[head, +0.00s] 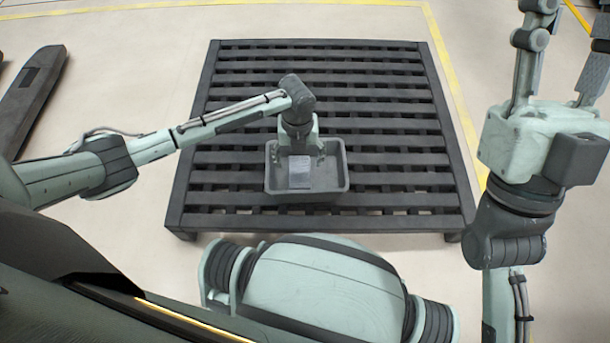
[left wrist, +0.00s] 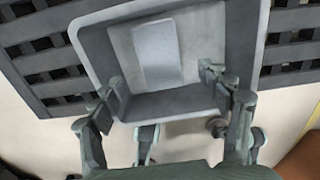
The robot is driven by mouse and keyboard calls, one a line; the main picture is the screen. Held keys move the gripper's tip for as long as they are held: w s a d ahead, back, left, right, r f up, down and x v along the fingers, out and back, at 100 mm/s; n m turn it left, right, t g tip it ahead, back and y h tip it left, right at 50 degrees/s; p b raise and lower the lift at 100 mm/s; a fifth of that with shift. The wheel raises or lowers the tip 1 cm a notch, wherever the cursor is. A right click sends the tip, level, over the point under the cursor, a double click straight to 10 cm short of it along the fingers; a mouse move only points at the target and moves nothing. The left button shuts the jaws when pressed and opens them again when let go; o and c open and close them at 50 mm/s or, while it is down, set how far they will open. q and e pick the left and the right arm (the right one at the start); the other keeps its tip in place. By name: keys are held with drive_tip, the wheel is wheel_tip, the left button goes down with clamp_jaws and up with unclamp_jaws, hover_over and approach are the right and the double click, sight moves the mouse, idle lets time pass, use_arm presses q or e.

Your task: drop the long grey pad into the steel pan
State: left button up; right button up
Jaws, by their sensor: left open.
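The steel pan (head: 335,180), a grey rectangular tray with raised walls, stands on the slatted dark platform. The grey pad (head: 299,172) is a lighter rectangle that appears to lie flat inside the pan. In the left wrist view the pad (left wrist: 157,52) shows against the pan's floor, inside the pan's rim (left wrist: 88,55). My left gripper (head: 300,150) is open over the pan, its fingers apart (left wrist: 163,85) and nothing between them. My right gripper (head: 566,35) is raised at the right, fingers pointing up and spread apart, with the tips partly out of frame.
The slatted dark platform (head: 390,165) has free room around the pan. Pale floor with yellow lines (head: 435,45) surrounds it. A dark fork-like piece (head: 32,90) lies on the floor at the far left.

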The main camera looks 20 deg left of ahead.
use_arm(q)
wheel_tip(320, 180, up, 12)
idle(0.6)
drive_tip(key=shift+d, duration=0.1)
